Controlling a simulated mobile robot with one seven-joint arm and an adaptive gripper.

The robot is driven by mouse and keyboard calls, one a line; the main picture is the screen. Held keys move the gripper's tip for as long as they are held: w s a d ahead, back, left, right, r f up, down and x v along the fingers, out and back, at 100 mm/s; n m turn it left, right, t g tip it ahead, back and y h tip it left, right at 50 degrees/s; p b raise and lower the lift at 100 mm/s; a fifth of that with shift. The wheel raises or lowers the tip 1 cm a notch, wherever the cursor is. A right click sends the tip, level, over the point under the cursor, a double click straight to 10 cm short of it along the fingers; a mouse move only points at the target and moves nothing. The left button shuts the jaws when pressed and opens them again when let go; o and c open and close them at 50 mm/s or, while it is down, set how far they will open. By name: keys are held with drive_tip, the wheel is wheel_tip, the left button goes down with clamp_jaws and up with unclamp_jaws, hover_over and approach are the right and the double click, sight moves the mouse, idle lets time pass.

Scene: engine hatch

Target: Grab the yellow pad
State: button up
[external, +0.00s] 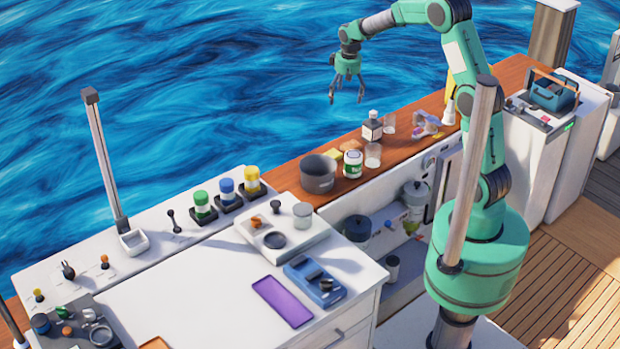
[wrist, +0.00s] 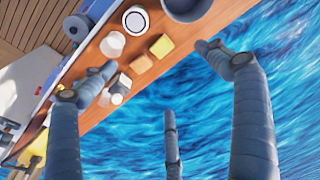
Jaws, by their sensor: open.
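The yellow pad (external: 335,154) is a small flat block on the wooden counter, just behind the white jar and beside the dark pot. In the wrist view the yellow pad (wrist: 161,46) shows between the finger tips, farther off than they are. A tan-orange pad (external: 350,144) lies close to it; it also shows in the wrist view (wrist: 142,64). My gripper (external: 347,97) hangs above the water side of the counter, fingers pointing down. It is open and empty, above and apart from both pads.
The dark pot (external: 318,174), white jar (external: 353,164), a clear glass (external: 373,155) and a bottle (external: 372,127) stand close to the pads. Another glass (external: 389,123) is behind. The counter's far edge borders open water. The air around my gripper is clear.

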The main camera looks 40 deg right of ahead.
drive_tip(key=w+d+f, duration=0.1)
drive_tip(key=w+f, duration=0.5)
drive_tip(key=f, duration=0.3)
drive_tip(key=g+p, duration=0.2)
hover_over(332, 154)
wheel_tip(332, 154, down, 12)
drive_tip(key=shift+w+r, duration=0.2)
drive_tip(key=shift+f+b, duration=0.65)
drive_tip(key=shift+f, duration=3.65)
drive_tip(key=shift+s+f+b, duration=0.15)
drive_tip(key=shift+f+b, duration=0.25)
drive_tip(key=shift+f, duration=2.2)
